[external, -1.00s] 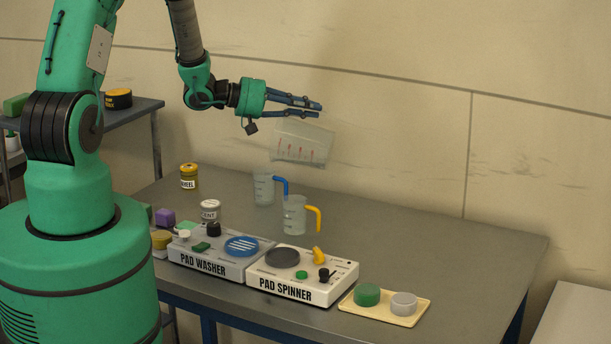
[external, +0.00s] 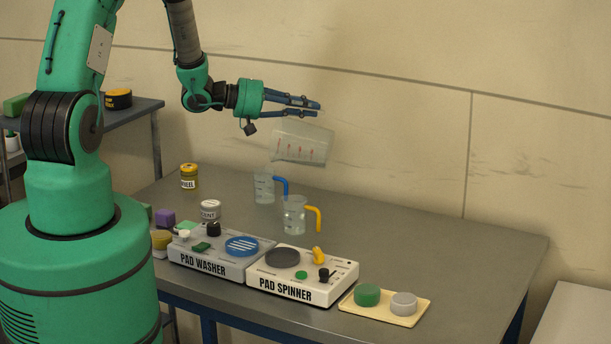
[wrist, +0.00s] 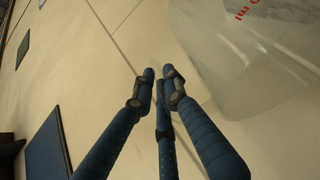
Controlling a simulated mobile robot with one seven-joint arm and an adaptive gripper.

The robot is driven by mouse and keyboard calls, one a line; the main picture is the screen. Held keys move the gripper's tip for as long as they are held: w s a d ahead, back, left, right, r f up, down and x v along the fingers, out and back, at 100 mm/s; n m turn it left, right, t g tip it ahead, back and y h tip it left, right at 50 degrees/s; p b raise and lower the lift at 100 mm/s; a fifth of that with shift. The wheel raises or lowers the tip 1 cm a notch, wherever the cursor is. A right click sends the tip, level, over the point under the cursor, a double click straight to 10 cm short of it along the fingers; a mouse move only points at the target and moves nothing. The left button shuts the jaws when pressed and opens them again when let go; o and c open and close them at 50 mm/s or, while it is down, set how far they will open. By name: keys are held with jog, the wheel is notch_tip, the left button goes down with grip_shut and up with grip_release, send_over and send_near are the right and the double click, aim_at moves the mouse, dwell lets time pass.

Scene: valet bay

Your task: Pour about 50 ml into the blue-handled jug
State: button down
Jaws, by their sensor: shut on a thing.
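My gripper (external: 317,109) is shut on a clear measuring beaker (external: 303,145) with red markings. The beaker hangs tipped well over in the air, its lower left end just above the blue-handled jug. The clear blue-handled jug (external: 264,189) stands upright on the table, its blue handle to the right. Any stream between the two is too faint to be sure of, and the liquid levels are hard to read. In the wrist view, my fingers (wrist: 160,85) come together and the beaker (wrist: 240,65) fills the upper right.
A clear jug with a yellow handle (external: 294,216) stands close in front and to the right. The table's right side is clear.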

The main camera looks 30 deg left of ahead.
aim_at(330, 131)
jog(key=shift+a, duration=0.25)
dwell(1.0)
jog(key=shift+d+r, duration=0.15)
jog(key=shift+d, duration=0.3)
jog(key=d, duration=0.1)
jog(key=d+f, duration=0.1)
jog(key=d+y+b, duration=0.1)
jog(key=shift+w+f+g, duration=0.35)
jog(key=shift+w+g, duration=0.05)
jog(key=shift+d+f+m+y+p, duration=0.25)
jog(key=shift+d+y+p, duration=0.2)
jog(key=shift+p, duration=0.25)
jog(key=shift+w+d+f+m+g+y+p, duration=0.25)
jog(key=shift+d+f+g+y+p, duration=0.3)
jog(key=shift+p, duration=0.45)
jog(key=shift+f, duration=0.25)
jog(key=shift+d+f, duration=0.1)
jog(key=shift+d, duration=0.05)
